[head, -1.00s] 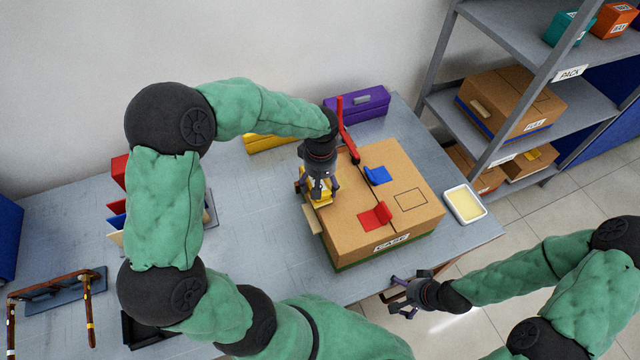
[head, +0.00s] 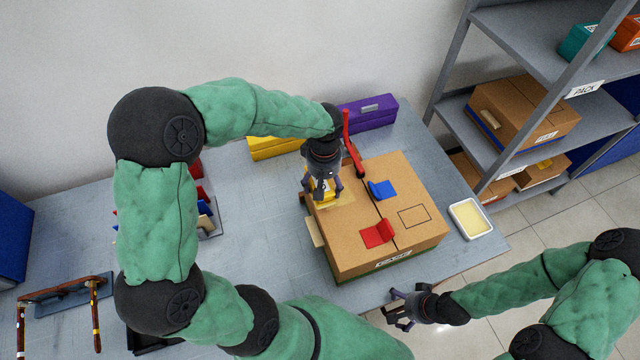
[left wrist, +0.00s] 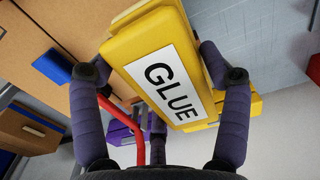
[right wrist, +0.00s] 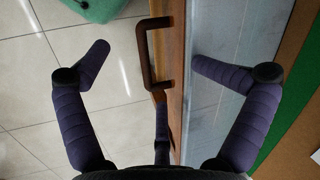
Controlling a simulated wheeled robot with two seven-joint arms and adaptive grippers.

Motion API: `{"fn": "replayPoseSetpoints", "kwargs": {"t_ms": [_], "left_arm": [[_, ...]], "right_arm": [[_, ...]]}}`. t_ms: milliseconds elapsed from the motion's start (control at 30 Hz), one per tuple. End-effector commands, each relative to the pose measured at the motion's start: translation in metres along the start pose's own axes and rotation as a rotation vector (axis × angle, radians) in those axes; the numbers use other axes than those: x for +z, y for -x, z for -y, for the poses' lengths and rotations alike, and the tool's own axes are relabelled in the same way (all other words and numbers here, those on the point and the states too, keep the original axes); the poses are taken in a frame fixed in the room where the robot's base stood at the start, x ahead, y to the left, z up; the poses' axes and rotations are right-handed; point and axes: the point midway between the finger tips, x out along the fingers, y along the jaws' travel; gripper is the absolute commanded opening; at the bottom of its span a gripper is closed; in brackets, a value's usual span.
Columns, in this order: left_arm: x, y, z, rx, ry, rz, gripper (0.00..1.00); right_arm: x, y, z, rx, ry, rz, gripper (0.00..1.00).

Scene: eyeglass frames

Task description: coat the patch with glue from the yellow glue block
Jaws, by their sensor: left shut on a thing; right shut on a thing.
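A brown cardboard box (head: 345,245) stands on the table. A pale yellowish square patch (head: 346,194) shows on its top near the far left edge, partly hidden by my left gripper. My left gripper (head: 323,188) is shut on the yellow glue block (head: 326,200), which is at the box top beside the pale area. Contact cannot be made out. The left wrist view shows the block (left wrist: 165,70) with its GLUE label between the fingers. My right gripper (head: 393,309) is off the table's front edge.
The box top also has a red tab (head: 378,233), a blue tab (head: 382,190) and an outlined square (head: 414,215). A red bar (head: 352,145) stands behind the box. A white tray (head: 471,218) is to its right.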

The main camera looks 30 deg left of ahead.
Motion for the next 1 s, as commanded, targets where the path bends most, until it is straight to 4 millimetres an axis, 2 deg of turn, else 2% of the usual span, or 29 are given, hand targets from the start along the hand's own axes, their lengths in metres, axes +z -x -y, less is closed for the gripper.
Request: {"fn": "replayPoseSetpoints", "kwargs": {"t_ms": [267, 467, 567, 667, 1000], "left_arm": [[0.000, 0.000, 0.000, 0.000, 0.000, 0.000, 0.51], [0.000, 0.011, -0.001, 0.000, 0.000, 0.000, 0.51], [-0.001, 0.021, -0.001, 0.000, 0.000, 0.000, 0.51], [-0.001, 0.029, 0.000, -0.001, 0.000, 0.000, 0.51], [0.000, 0.031, 0.000, -0.001, 0.000, 0.001, 0.51]], "right_arm": [[-0.001, -0.003, -0.004, 0.005, -0.027, -0.002, 0.68], [0.000, 0.004, -0.001, 0.005, -0.030, -0.001, 0.69], [0.000, 0.010, 0.001, 0.005, -0.029, -0.002, 0.62], [-0.001, 0.016, 0.003, 0.005, -0.027, -0.003, 0.51], [-0.001, 0.018, 0.004, 0.005, -0.024, -0.004, 0.51]]}}
